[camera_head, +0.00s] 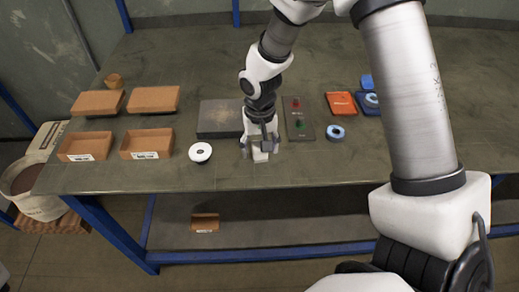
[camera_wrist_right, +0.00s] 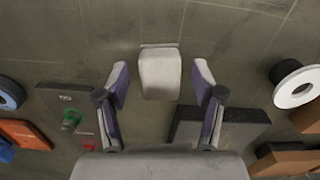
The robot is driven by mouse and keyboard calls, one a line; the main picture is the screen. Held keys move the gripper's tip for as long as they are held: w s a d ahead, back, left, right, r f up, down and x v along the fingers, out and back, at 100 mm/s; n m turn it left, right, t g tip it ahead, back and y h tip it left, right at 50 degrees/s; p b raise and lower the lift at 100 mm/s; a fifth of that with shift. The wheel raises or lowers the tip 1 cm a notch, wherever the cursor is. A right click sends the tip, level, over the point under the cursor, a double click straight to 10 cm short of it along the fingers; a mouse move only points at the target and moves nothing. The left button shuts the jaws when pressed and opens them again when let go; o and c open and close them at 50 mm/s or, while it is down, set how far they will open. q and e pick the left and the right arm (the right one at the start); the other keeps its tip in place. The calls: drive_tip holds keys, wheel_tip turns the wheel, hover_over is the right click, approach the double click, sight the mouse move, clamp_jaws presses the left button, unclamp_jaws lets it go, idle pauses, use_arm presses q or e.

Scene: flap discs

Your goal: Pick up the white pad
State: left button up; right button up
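The white pad (camera_head: 261,154) is a small pale block on the table near its front edge. In the right wrist view the white pad (camera_wrist_right: 160,73) stands between the fingertips, with a gap on each side. My right gripper (camera_head: 259,145) is over the pad, pointing down, with its fingers apart; its open fingers also show in the right wrist view (camera_wrist_right: 160,85). Whether the pad touches the table all round is hard to tell. My left gripper is not in view.
A white flap disc (camera_head: 200,152) lies left of the gripper, and a dark grey block (camera_head: 219,118) behind it. A button panel (camera_head: 298,118) and a blue disc (camera_head: 335,132) lie right. Open brown boxes (camera_head: 146,144) stand further left. The front strip of table (camera_head: 330,170) is clear.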

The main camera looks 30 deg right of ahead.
sight(259, 148)
drive_tip(key=shift+s+r, duration=0.1)
drive_tip(key=shift+s, duration=0.05)
drive_tip(key=c, duration=0.8)
drive_tip(key=shift+c, duration=0.2)
drive_tip(key=shift+w, duration=0.2)
drive_tip(key=shift+w+r, duration=0.1)
drive_tip(key=shift+r, duration=0.2)
drive_tip(key=r, duration=0.2)
drive_tip(key=shift+s+a+r+b, duration=0.15)
drive_tip(key=shift+s+r+b, duration=0.15)
drive_tip(key=shift+r, duration=0.05)
drive_tip(key=s+a+b, duration=0.1)
drive_tip(key=s+a, duration=0.3)
drive_tip(key=s, duration=0.2)
drive_tip(key=s+a+r+b, duration=0.1)
drive_tip(key=s+a+b, duration=0.1)
drive_tip(key=s+a, duration=0.2)
drive_tip(key=shift+s+r, duration=0.25)
drive_tip(key=shift+s, duration=1.35)
drive_tip(key=shift+o, duration=0.2)
